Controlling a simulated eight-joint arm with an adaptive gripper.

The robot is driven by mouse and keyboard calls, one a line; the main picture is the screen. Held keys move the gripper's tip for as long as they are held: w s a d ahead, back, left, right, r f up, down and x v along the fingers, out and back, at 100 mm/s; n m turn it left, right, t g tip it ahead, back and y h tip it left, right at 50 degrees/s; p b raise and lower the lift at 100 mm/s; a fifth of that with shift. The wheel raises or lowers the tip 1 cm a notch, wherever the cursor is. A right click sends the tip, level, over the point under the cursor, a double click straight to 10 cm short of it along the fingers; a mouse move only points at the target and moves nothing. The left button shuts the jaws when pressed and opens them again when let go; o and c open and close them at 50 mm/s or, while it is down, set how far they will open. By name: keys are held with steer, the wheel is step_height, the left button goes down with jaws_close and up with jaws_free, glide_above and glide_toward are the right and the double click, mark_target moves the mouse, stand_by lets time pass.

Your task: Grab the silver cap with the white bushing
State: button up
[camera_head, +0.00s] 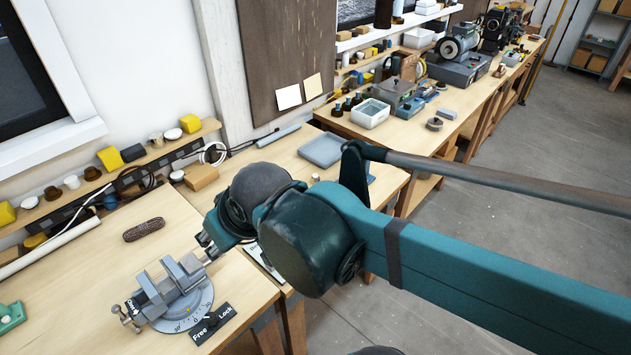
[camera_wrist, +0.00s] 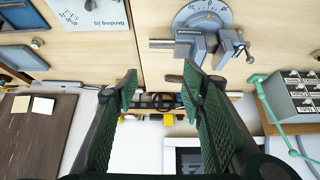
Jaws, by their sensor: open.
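A small pale silver-and-white cylinder (camera_head: 315,178) stands on the bench beside the grey tray, right of my wrist in the head view; it may be the silver cap with the white bushing, but it is too small to be sure. A small silver piece (camera_wrist: 37,42) lies on the bench at upper left in the wrist view; I cannot tell if it is the same thing. My gripper (camera_wrist: 160,80) is open with nothing between its green ribbed fingers. In the head view my gripper (camera_head: 204,243) is above the bench beside the vise, partly hidden by my wrist.
The grey vise (camera_head: 165,292) stands on its round base at the bench's front, also in the wrist view (camera_wrist: 203,40). A brown ribbed piece (camera_head: 144,230) lies behind it. A grey tray (camera_head: 322,149) is to the right. The wall shelf (camera_head: 110,178) holds several small parts.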

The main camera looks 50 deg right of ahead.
steer(key=w+d+m+g+h, duration=0.15)
steer(key=w+d+m, duration=0.25)
steer(key=w+d, duration=0.55)
steer(key=m+g+h+b, duration=0.3)
steer(key=m+g, duration=0.1)
steer(key=m, duration=0.7)
glide_above(315, 175)
steer(key=s+a, duration=0.1)
steer(key=a, duration=0.2)
step_height(315, 175, down, 24)
steer(key=shift+s+d+f, duration=0.1)
steer(key=shift+s+d, duration=0.05)
steer(key=shift+d, duration=0.05)
steer(key=shift+x, duration=1.25)
steer(key=shift+f, duration=0.1)
steer(key=shift+x, duration=2.55)
